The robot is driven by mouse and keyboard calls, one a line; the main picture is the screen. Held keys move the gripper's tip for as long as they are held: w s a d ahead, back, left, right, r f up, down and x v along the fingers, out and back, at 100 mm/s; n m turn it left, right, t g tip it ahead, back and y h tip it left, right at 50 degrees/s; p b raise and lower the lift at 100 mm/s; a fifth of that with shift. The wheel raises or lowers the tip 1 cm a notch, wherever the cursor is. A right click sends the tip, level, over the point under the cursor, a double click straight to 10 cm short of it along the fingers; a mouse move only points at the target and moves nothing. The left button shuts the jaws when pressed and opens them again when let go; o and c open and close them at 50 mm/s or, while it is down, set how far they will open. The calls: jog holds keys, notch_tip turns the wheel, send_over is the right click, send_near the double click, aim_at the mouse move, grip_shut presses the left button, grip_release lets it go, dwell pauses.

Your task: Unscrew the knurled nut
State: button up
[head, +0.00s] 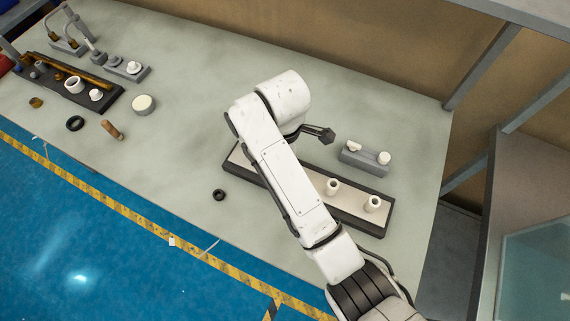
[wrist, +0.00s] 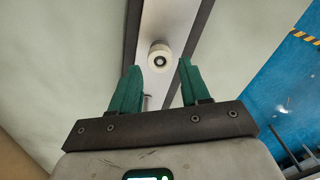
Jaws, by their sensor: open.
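In the wrist view a pale round piece (wrist: 159,52) with a dark ring and bright centre stands on the light strip of the conveyor (wrist: 172,20). I cannot make out knurling, so I cannot tell if it is the knurled nut. My gripper (wrist: 159,66) has two green fingers apart, with nothing between them. The piece shows just beyond the fingertips, roughly centred in the gap.
Two white hollow cylinders (head: 333,187) (head: 373,204) stand on the conveyor's right part. A grey block with white pieces (head: 365,158) lies behind it. A small black ring (head: 219,194) lies in front. Several fixtures, a rack (head: 70,85) and a round white-topped piece (head: 144,104) are left.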

jog(key=m, duration=2)
jog(key=shift+m, duration=0.3)
jog(key=m, duration=0.7)
dwell(0.4)
jog(key=shift+f+b, duration=0.35)
jog(key=shift+f, duration=1.15)
